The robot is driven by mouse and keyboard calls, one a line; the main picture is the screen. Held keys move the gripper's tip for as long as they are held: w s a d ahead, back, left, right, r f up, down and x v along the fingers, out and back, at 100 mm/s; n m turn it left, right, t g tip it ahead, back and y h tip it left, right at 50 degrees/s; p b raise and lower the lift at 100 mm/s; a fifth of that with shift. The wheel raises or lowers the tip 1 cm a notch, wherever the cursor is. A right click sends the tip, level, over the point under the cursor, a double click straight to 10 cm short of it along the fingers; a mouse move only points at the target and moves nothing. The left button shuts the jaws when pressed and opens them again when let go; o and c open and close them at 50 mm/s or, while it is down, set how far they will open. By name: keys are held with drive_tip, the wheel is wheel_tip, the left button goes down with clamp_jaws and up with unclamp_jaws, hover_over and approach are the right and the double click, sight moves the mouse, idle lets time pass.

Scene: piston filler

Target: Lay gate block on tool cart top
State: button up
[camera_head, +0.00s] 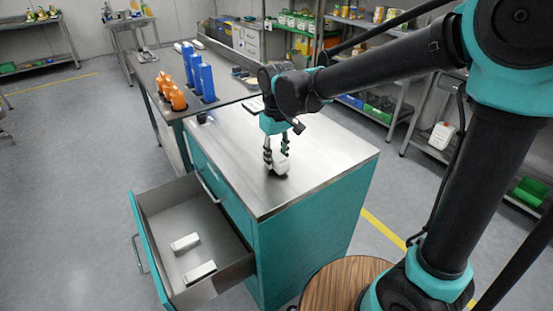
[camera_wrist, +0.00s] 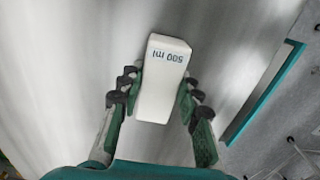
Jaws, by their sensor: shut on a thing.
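The gate block is a white block (camera_wrist: 163,75) marked "500 ml", seen in the wrist view between my fingers. My gripper (camera_wrist: 160,95) is shut on its sides. In the head view the white block (camera_head: 281,165) shows at the fingertips of my gripper (camera_head: 276,158), low over the tool cart top (camera_head: 235,150). The cart top is bare grey metal on a teal cart. I cannot tell whether the block's lower end touches the surface.
The cart's drawer (camera_head: 160,205) stands open at the left, with two white blocks (camera_head: 186,243) (camera_head: 200,272) inside. A bench behind holds orange bottles (camera_head: 172,95) and blue bottles (camera_head: 205,80). Most of the cart top around my gripper is clear.

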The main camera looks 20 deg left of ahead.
sight(277, 155)
drive_tip(key=shift+f, duration=0.4)
drive_tip(key=o, duration=1.2)
drive_tip(key=shift+f, duration=0.1)
wheel_tip(277, 155, up, 12)
drive_tip(key=shift+r, duration=0.15)
